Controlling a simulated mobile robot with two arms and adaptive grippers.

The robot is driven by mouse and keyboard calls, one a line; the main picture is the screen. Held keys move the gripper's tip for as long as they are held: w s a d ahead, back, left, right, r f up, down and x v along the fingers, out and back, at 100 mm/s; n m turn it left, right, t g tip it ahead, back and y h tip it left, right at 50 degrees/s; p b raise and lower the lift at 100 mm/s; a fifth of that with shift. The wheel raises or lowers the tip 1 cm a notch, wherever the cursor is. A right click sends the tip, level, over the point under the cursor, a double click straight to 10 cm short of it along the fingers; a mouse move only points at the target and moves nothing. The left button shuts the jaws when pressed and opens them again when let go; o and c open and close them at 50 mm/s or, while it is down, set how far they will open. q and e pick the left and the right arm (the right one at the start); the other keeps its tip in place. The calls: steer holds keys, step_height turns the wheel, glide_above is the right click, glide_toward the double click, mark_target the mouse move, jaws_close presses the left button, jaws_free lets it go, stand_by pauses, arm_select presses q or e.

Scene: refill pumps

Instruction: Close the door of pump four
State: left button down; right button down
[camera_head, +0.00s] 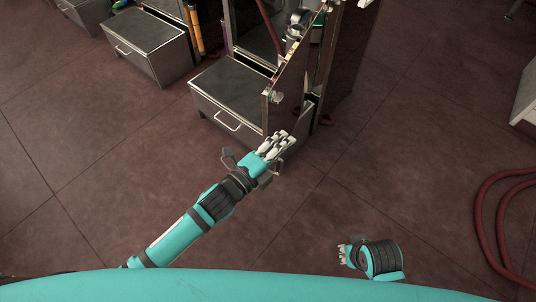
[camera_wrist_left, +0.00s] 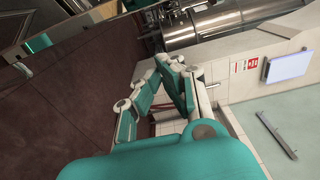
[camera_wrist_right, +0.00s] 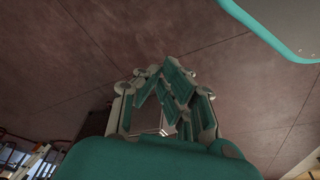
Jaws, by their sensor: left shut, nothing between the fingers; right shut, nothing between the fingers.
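A pump cabinet's metal door (camera_head: 292,80) stands open in the head view, swung out toward me and seen at a steep angle. No number can be read on it. A small latch (camera_head: 277,97) shows near its free edge. My left gripper (camera_head: 278,140) is shut and empty, just below and in front of the door's lower free corner; whether it touches the door cannot be told. Its closed fingers also show in the left wrist view (camera_wrist_left: 170,75). My right gripper (camera_head: 343,255) is shut and empty, low over the floor at the right; its fingers fill the middle of the right wrist view (camera_wrist_right: 165,85).
A metal drawer box (camera_head: 232,92) with a handle sits below the open cabinet, left of the door. Another drawer box (camera_head: 150,45) stands farther left. A red hose (camera_head: 490,205) lies on the floor at the right. The tiled floor between is clear.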

arm_select(q)
steer(key=shift+w+a, duration=1.3)
steer(key=shift+a, duration=0.1)
arm_select(e)
steer(key=shift+r, duration=0.85)
